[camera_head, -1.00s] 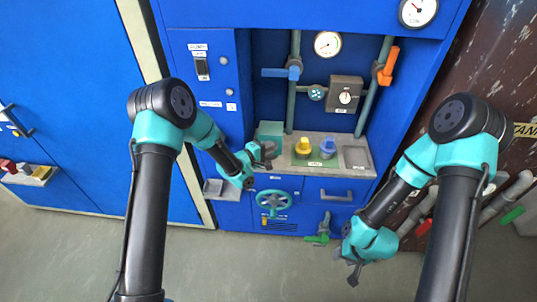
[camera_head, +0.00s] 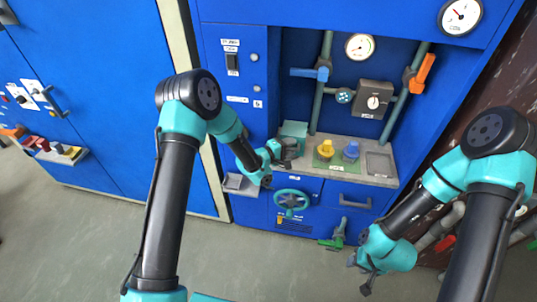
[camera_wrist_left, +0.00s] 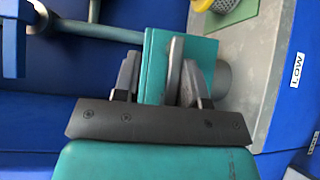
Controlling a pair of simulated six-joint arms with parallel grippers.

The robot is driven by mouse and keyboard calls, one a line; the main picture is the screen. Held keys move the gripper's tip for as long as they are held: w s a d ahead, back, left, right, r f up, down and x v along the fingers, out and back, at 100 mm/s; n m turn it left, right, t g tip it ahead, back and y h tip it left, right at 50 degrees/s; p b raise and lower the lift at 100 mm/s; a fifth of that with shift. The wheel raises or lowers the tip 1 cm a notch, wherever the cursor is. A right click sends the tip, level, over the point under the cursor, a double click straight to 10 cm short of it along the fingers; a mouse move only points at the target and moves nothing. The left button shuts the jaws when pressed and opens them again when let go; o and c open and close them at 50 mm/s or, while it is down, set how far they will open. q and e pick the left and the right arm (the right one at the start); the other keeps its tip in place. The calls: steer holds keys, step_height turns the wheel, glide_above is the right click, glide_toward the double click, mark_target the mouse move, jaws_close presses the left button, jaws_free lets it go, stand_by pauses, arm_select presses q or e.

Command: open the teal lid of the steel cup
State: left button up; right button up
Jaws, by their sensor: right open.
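The teal lid (camera_head: 293,130) is at the left end of the grey counter, partly behind my left gripper (camera_head: 287,152). In the left wrist view the teal lid (camera_wrist_left: 155,60) is a flat panel just beyond my left fingers (camera_wrist_left: 158,80). The fingers stand apart, with teal showing between them and past the right one; I cannot tell whether they touch it. A small part of a grey rounded body, perhaps the steel cup (camera_wrist_left: 222,80), shows beside the lid; the rest is hidden. My right gripper (camera_head: 362,276) is open and empty, low in front of the cabinet.
A yellow piece (camera_head: 325,148) and a blue piece (camera_head: 351,151) stand on the counter right of the lid. A teal handwheel (camera_head: 291,200) is on the front below. Pipes with a blue handle (camera_head: 310,73) and an orange handle (camera_head: 422,72) rise behind.

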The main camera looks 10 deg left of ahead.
arm_select(q)
steer(key=v, duration=1.6)
steer(key=shift+s+a, duration=0.15)
steer(key=shift+a, duration=0.1)
steer(key=s+a+f+m+g+y, duration=0.35)
steer(key=s+f+g+y, duration=0.2)
steer(key=s+f, duration=0.55)
steer(key=s+f+m+g+y, duration=0.2)
steer(key=s+f+m+g, duration=0.2)
steer(key=s, duration=0.8)
step_height(320, 180, down, 2)
steer(key=shift+a+f+m+g, duration=0.1)
steer(key=shift+a+m+g, duration=0.25)
steer(key=shift+g, duration=0.5)
steer(key=shift+y, duration=0.35)
steer(key=shift+c, duration=0.2)
